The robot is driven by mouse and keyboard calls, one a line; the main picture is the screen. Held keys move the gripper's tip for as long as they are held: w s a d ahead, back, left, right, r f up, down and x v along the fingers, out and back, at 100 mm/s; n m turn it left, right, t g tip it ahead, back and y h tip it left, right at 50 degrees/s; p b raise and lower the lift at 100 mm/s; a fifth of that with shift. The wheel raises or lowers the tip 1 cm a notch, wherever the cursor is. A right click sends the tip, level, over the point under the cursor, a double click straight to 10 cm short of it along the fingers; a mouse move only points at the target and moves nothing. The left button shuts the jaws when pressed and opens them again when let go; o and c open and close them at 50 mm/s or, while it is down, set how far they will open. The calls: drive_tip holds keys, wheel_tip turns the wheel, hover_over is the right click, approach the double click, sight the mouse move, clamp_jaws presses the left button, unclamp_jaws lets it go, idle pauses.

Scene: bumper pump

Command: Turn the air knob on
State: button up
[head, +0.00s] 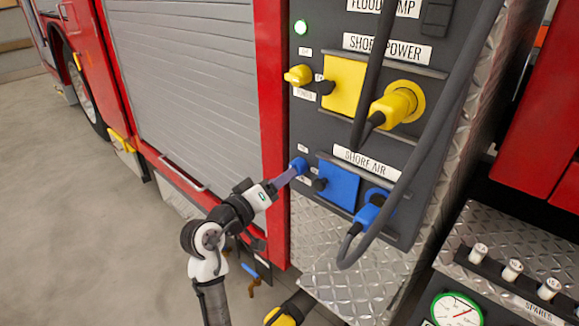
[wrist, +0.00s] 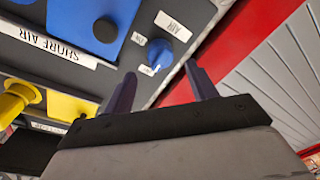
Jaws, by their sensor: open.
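The air knob is a small blue knob (head: 299,165) at the left edge of the dark panel, beside the blue shore air plate (head: 338,187). It also shows in the wrist view (wrist: 158,53), among small white labels, one reading AIR (wrist: 173,26). My gripper (head: 287,177) reaches up to the knob from the lower left in the head view. In the wrist view my gripper (wrist: 159,72) is open, with one finger on each side of the knob in the picture. Nothing is held. I cannot tell whether the fingers touch the knob or which way it points.
A yellow knob (head: 298,75) and yellow shore power plug (head: 398,103) are above. A blue plug (head: 372,213) with a dark hose hangs to the right. A red frame post (head: 272,120) and grey shutter (head: 185,80) stand left. Open floor (head: 60,220) lies further left.

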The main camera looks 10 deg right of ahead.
sight(296, 168)
drive_tip(key=p+x, duration=0.1)
drive_tip(key=x, duration=0.4)
drive_tip(key=shift+a, duration=0.1)
drive_tip(key=c, duration=1)
